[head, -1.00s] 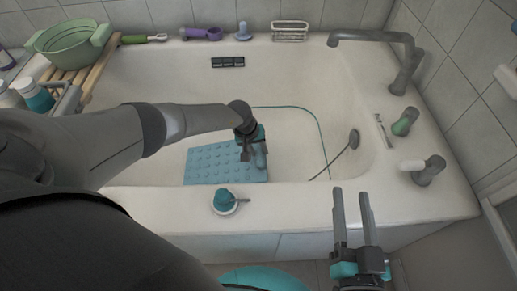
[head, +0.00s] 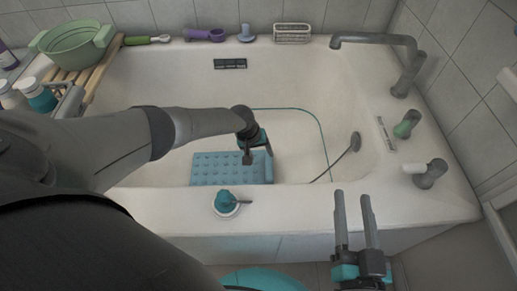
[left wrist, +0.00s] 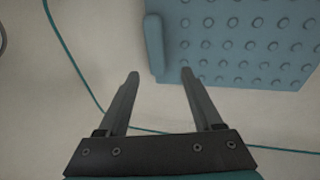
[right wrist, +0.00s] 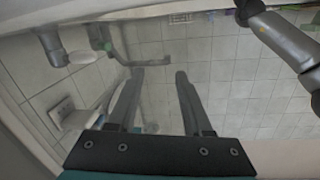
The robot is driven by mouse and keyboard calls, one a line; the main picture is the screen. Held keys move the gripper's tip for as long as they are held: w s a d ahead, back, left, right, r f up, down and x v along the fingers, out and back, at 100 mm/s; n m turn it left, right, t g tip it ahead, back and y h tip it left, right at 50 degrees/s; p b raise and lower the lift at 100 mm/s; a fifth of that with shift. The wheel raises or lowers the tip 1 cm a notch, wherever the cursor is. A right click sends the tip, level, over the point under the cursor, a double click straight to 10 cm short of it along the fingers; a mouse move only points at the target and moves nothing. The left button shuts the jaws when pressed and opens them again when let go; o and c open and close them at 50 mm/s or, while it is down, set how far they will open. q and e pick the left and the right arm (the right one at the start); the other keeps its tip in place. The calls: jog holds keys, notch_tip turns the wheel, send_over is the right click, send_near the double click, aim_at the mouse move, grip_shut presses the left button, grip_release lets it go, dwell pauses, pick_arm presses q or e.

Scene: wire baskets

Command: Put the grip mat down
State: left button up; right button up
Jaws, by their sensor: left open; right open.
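The grip mat (head: 218,169) is a blue, studded rectangle lying in the bathtub, near its front wall. In the left wrist view the mat (left wrist: 245,40) fills the upper right, with a raised strip along its near left edge. My left gripper (head: 258,156) is open over the mat's right end. In the left wrist view its fingers (left wrist: 160,72) are apart with nothing between them, the right finger close to the strip; I cannot tell if they touch. My right gripper (head: 352,196) is open and empty outside the tub's front rim.
A teal cord (head: 322,130) and a shower head (head: 355,141) lie in the tub (head: 300,215). A small dish with a teal item (head: 226,202) stands on the front rim. A green basin (head: 72,42) sits on a wooden rack at the back left. The tub floor right of the mat is mostly clear.

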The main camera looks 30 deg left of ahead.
pick_arm(q)
jog(key=shift+r, duration=0.15)
pick_arm(e)
jog(key=shift+w+d+g, duration=0.1)
jog(key=shift+w+g, duration=0.05)
jog(key=shift+g, duration=0.15)
jog(key=shift+w+d+f+n+g+h+p, duration=0.35)
jog(key=shift+d+f+g+h+p, duration=0.2)
jog(key=shift+f+g+p, duration=0.35)
jog(key=shift+d+f+g+h+p, duration=0.2)
jog(key=shift+d+g+h+p, duration=0.1)
jog(key=shift+d+g, duration=0.25)
jog(key=shift+d+f+g+h+p, duration=0.15)
jog(key=shift+d+g+p, duration=0.2)
jog(key=shift+g, duration=0.3)
jog(key=s+d+g+h+p, duration=0.4)
jog(key=s+d+g, duration=0.2)
jog(key=d, duration=0.2)
pick_arm(q)
jog(key=p+v, duration=0.1)
jog(key=v, duration=1.2)
pick_arm(e)
jog(key=shift+w+f+g, duration=0.2)
jog(key=shift+f+g, duration=0.4)
jog(key=shift+f, duration=1.3)
